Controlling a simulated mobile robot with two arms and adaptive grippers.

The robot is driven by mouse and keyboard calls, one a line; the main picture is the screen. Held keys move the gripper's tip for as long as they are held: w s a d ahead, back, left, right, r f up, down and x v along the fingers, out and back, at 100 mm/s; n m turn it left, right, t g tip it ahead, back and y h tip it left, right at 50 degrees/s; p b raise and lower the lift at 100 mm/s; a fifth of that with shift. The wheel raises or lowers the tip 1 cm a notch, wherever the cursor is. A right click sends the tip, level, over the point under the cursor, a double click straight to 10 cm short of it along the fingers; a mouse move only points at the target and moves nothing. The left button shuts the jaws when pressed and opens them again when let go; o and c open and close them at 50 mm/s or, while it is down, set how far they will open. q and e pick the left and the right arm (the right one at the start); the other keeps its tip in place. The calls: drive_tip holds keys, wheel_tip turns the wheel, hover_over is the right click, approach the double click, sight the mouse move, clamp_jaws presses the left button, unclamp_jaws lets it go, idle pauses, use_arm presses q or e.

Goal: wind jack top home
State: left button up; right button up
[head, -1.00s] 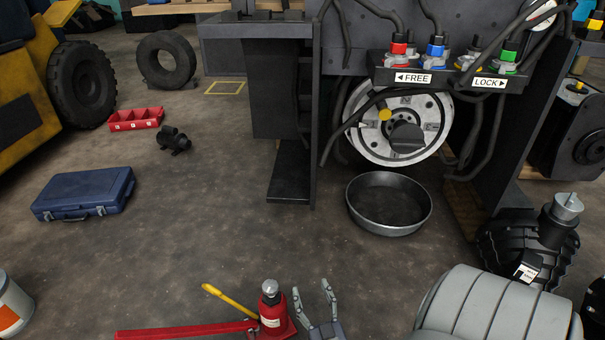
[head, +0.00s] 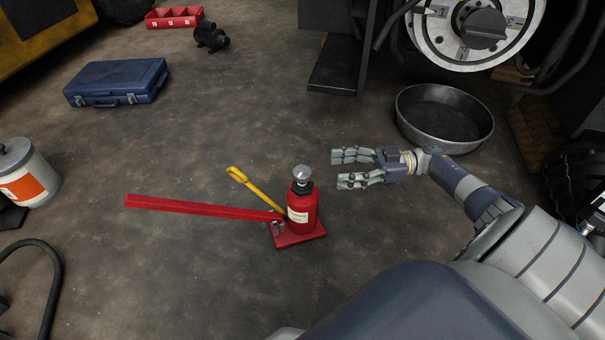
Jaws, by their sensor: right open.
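A red bottle jack (head: 303,210) stands upright on its square red base on the floor, in the middle of the head view. Its top (head: 302,174) is a round silver screw head above a dark collar. A long red handle (head: 200,207) reaches left from the jack's base. A yellow-handled bar (head: 255,190) is beside the jack, its far end hidden behind the body. My right gripper (head: 336,169) is open and empty, to the right of the jack top, with its fingers pointing left and apart from it. My left gripper is not in view.
A blue case (head: 116,82) and a white canister with an orange label (head: 32,185) stand at left. The floor around the jack is mostly clear.

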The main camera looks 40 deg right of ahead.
sight(303, 171)
drive_tip(key=b+x, duration=0.3)
drive_tip(key=x, duration=0.6)
drive_tip(key=shift+f, duration=0.1)
drive_tip(key=shift+b+x, duration=0.35)
drive_tip(key=shift+x, duration=0.45)
drive_tip(key=shift+c, duration=0.5)
drive_tip(key=c, duration=1)
